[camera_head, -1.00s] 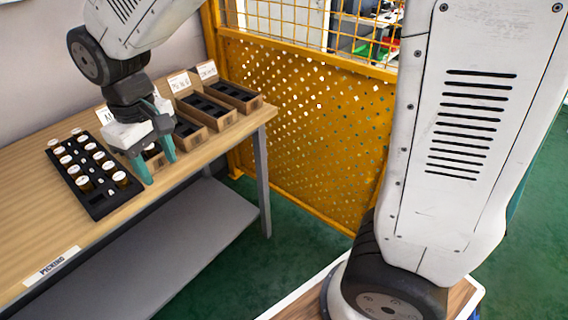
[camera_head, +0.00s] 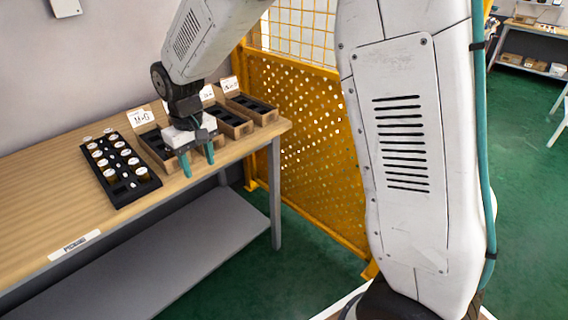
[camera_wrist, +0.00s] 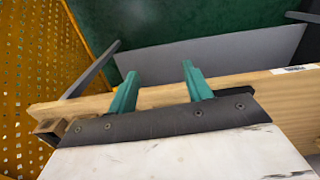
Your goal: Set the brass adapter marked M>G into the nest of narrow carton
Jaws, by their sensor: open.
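Several brass adapters with white tops (camera_head: 124,151) stand in the black tray (camera_head: 121,196) on the bench; their markings are too small to read. A card reading M>G (camera_head: 140,117) stands behind the nearest of the narrow cartons (camera_head: 173,163), which has dark nests inside. My gripper (camera_head: 200,170) is open and empty, fingers pointing down, at the front of that carton and to the right of the tray. In the wrist view my gripper's green fingers (camera_wrist: 160,88) are apart with nothing between them, over the bench's front edge.
Two more cartons, one of them at the far end (camera_head: 252,109), stand to the right with cards behind them. The wooden bench (camera_head: 45,190) is clear at left, with a label on its front edge. A grey shelf (camera_head: 190,245) lies below. A yellow fence (camera_head: 310,150) stands beyond the bench.

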